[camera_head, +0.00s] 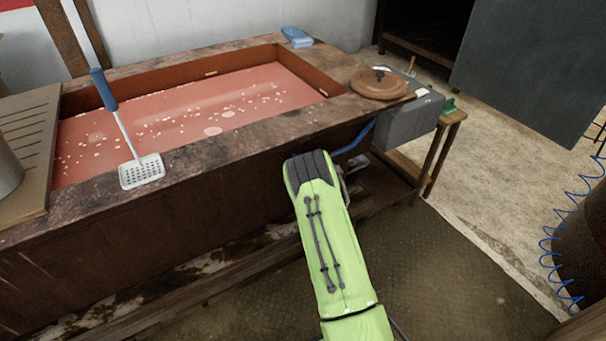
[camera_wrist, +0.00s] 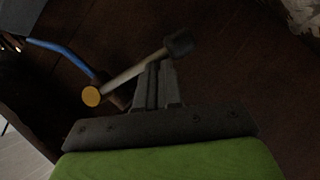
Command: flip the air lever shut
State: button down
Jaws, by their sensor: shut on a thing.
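The air lever (camera_wrist: 135,74) shows in the wrist view as a pale shaft with a dark knob at its upper right end and an orange round cap at its lower left end. My gripper (camera_wrist: 157,68) has its fingertips together at the middle of the shaft, shut on the lever. A blue hose (camera_wrist: 60,48) runs down from the upper left to a dark fitting behind the lever. In the head view my green forearm covers the lever and most of the gripper, at the front face of the bench near its right end.
The wooden bench holds a red-floored basin (camera_head: 215,110) with pale bits in it. A white perforated scoop (camera_head: 142,172) rests on its front rim. A brown lid (camera_head: 380,83) and a grey box (camera_head: 410,120) are at the right end. The floor (camera_head: 470,285) at front right is clear.

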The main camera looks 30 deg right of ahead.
jog(key=shift+d+f, duration=0.45)
jog(key=shift+d, duration=0.3)
jog(key=shift+d+f, duration=0.4)
jog(key=shift+d, duration=0.4)
jog(key=shift+w, duration=0.1)
